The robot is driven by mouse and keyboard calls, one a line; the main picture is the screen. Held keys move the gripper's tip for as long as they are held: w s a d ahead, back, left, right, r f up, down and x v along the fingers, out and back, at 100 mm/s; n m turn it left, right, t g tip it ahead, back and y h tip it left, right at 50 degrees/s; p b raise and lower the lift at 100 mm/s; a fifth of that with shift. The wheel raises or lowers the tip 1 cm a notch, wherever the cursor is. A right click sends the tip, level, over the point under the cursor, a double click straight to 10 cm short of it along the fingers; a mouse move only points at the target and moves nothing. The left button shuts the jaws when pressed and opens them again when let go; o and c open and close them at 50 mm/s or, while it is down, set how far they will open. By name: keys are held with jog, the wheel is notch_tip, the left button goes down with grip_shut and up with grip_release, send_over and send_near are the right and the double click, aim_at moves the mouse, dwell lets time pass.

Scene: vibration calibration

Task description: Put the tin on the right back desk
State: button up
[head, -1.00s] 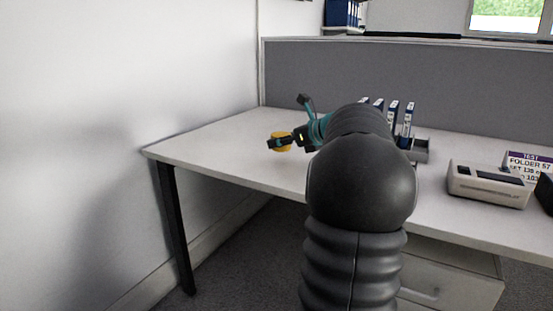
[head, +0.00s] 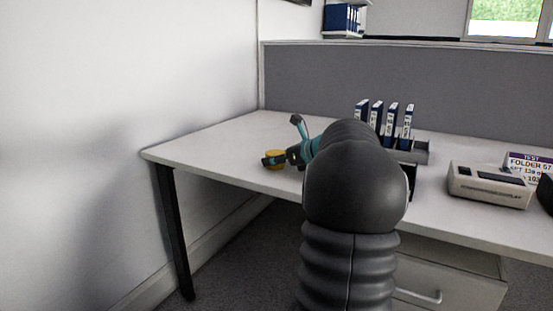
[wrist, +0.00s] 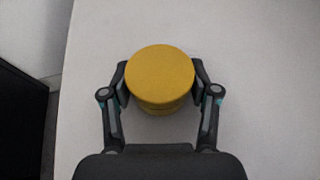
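The tin is a round yellow can; in the head view the tin (head: 275,154) is at the left part of the white desk (head: 215,145). In the wrist view the tin (wrist: 160,75) is seen from above, between my two fingers. My gripper (head: 273,159) is at the tin, low over the desk top. In the wrist view my gripper (wrist: 160,82) has a finger against each side of the tin and appears shut on it. I cannot tell whether the tin's base touches the desk.
Several blue binders (head: 377,116) stand in a grey holder at the back. A beige device (head: 488,185) and a sign (head: 528,165) are on the right. A grey partition (head: 330,80) closes the back, and a white wall the left. The desk's left part is otherwise clear.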

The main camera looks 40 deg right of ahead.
jog(key=o, duration=0.4)
